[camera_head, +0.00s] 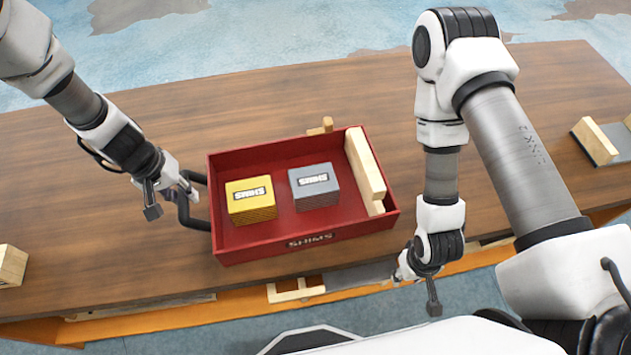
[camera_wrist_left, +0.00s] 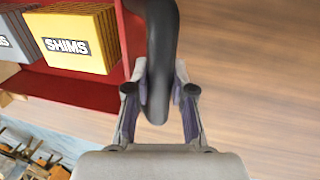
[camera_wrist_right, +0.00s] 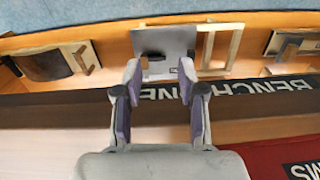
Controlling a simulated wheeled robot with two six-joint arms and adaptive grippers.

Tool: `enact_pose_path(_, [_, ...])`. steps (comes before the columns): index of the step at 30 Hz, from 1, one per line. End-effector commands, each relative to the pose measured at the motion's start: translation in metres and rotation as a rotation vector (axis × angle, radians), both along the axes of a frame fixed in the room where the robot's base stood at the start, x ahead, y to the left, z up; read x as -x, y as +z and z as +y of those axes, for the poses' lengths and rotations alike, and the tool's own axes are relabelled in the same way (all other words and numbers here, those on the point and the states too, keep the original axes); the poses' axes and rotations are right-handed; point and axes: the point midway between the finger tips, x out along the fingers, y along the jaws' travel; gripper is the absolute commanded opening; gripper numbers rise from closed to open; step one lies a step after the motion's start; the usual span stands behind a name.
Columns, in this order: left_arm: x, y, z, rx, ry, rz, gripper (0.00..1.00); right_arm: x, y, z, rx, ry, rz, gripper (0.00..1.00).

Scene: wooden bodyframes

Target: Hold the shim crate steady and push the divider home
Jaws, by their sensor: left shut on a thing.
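The red shim crate (camera_head: 275,242) stands on the wooden bench. It holds a yellow shim block (camera_head: 250,200) and a grey shim block (camera_head: 314,187). The pale wooden divider (camera_head: 366,168) stands at the crate's right end, with its lower edge out of clear view. My left gripper (camera_head: 172,203) is shut on the black handle at the crate's left side; the handle (camera_wrist_left: 160,70) lies between the fingers in the left wrist view. My right gripper (camera_head: 417,284) is open and empty beyond the crate's lower right corner, near the bench's front edge; its parted fingers (camera_wrist_right: 157,100) show in the right wrist view.
A small wooden piece (camera_head: 321,126) lies behind the crate. A wooden block (camera_head: 12,265) sits at the bench's left end, and a wood-and-grey piece (camera_head: 596,142) at the right. A shelf below the front edge holds a wooden frame (camera_head: 296,291). The bench behind the crate is mostly clear.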

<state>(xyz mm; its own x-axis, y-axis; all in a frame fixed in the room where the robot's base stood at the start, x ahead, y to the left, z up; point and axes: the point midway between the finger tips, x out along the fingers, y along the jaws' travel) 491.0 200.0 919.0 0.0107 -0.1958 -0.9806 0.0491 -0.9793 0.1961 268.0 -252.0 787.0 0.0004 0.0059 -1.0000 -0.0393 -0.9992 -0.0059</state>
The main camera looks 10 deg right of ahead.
Motion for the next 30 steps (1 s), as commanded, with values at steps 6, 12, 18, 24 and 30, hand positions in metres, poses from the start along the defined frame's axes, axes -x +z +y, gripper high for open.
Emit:
enact_pose_path(6, [0.003, -0.002, -0.001, 0.001, -0.001, 0.008, 0.00, 0.000, 0.000, 0.000, 0.000, 0.000, 0.000, 0.40])
enact_pose_path(12, [0.003, -0.002, -0.001, 0.001, -0.001, 0.008, 0.00, 0.000, 0.000, 0.000, 0.000, 0.000, 0.000, 0.40])
enact_pose_path(18, [0.003, -0.002, -0.001, 0.001, -0.001, 0.008, 0.00, -0.005, 0.004, 0.001, -0.012, -0.006, 0.010, 0.00])
enact_pose_path(24, [0.003, -0.002, -0.001, 0.001, -0.002, 0.008, 0.00, -0.037, 0.042, 0.007, -0.092, -0.017, 0.109, 0.00])
enact_pose_path(30, [0.003, -0.002, 0.000, 0.001, -0.002, 0.008, 0.00, -0.086, 0.119, -0.017, -0.083, -0.091, 0.248, 0.00])
